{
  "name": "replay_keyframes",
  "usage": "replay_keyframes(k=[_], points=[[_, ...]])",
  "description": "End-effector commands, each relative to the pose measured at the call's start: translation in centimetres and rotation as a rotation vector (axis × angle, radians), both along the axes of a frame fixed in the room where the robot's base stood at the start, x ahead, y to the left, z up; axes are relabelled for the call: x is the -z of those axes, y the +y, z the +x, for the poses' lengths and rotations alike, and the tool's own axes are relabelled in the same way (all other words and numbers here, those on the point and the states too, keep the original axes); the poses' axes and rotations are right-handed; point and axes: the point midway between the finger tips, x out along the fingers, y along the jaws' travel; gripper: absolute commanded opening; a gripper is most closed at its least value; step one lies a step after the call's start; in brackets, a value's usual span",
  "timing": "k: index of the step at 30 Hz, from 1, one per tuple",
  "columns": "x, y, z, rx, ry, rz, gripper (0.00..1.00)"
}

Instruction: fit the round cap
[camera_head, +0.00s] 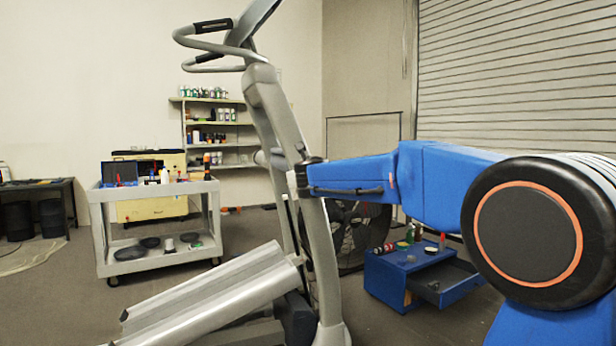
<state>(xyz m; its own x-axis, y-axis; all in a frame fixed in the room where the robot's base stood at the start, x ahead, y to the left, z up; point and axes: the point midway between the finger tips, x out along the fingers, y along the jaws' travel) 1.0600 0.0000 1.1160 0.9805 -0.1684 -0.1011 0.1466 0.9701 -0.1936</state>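The grey elliptical machine (278,115) stands in the middle, with its long pedal rail (215,290) reaching to the lower left. My blue arm reaches in from the right, and my gripper (308,176) is at the machine's upright post, around mid-height. The gripper is small and dark here, and its fingers cannot be made out. I cannot tell whether it holds anything or touches the post. No round cap can be picked out for certain. Dark round pieces (130,253) lie on the lower shelf of the grey cart.
A grey cart (100,205) with tools stands at the left. An open-drawer blue toolbox (385,280) with bottles on top is below my arm. Behind are a shelf (222,145), a large fan (358,235) and a roller door (515,75). Floor between cart and machine is clear.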

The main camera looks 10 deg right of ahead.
Motion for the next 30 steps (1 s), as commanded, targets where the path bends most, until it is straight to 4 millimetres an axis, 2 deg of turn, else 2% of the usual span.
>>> replay_keyframes(k=[28,29,30], points=[[0.07,-0.14,0.76,0.000,0.000,0.000,0.50],[0.06,-0.14,0.77,0.000,0.000,0.000,0.76],[0.07,-0.14,0.76,0.000,0.000,0.000,0.86]])
